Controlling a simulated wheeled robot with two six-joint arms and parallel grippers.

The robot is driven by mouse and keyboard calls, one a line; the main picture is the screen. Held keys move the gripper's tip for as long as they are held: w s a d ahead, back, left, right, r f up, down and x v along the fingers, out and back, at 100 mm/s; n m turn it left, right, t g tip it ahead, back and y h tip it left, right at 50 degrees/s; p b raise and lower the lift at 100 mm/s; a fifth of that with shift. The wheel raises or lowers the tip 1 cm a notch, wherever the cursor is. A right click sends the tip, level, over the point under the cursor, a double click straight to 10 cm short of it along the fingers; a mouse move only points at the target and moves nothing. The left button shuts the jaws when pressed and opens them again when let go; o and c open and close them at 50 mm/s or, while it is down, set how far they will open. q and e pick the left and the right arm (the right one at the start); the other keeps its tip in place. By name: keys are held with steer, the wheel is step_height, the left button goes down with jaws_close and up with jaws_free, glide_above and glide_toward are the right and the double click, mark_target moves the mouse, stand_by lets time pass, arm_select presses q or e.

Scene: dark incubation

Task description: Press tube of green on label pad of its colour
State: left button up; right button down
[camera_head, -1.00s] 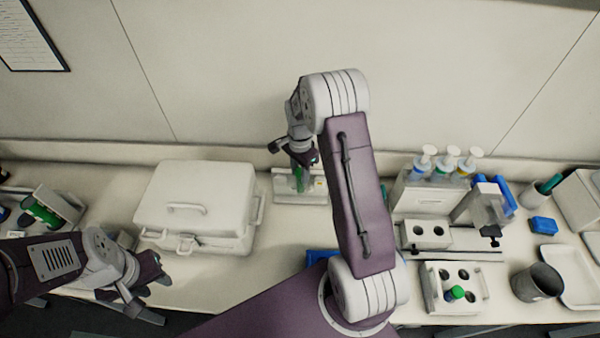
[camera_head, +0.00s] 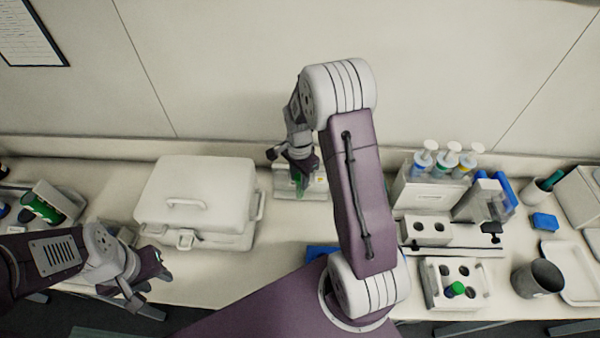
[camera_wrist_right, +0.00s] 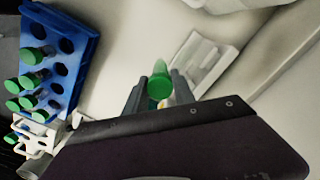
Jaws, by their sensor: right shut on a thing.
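My right gripper (camera_wrist_right: 159,88) is shut on a green-capped tube (camera_wrist_right: 159,84), whose round cap shows between the two fingers in the wrist view. In the head view the right gripper (camera_head: 301,172) points down over a pale label pad tray (camera_head: 316,190) at the back of the bench. A bit of green shows below the gripper there; whether the tube touches a pad is hidden by the gripper. The tray (camera_wrist_right: 208,62) also shows beyond the fingers in the wrist view. My left gripper (camera_head: 150,283) hangs at the front left edge, with nothing seen in it.
A white lidded case (camera_head: 198,203) stands left of the tray. A blue rack (camera_wrist_right: 62,50) holds several green-capped tubes. At right are a white block with one green-capped tube (camera_head: 455,289), pump bottles (camera_head: 447,160), a grey cup (camera_head: 537,281) and a white tray (camera_head: 573,274).

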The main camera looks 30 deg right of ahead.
steer(key=shift+s+a, duration=0.4)
steer(key=shift+s, duration=0.3)
steer(key=shift+s+a, duration=0.4)
steer(key=shift+s, duration=0.25)
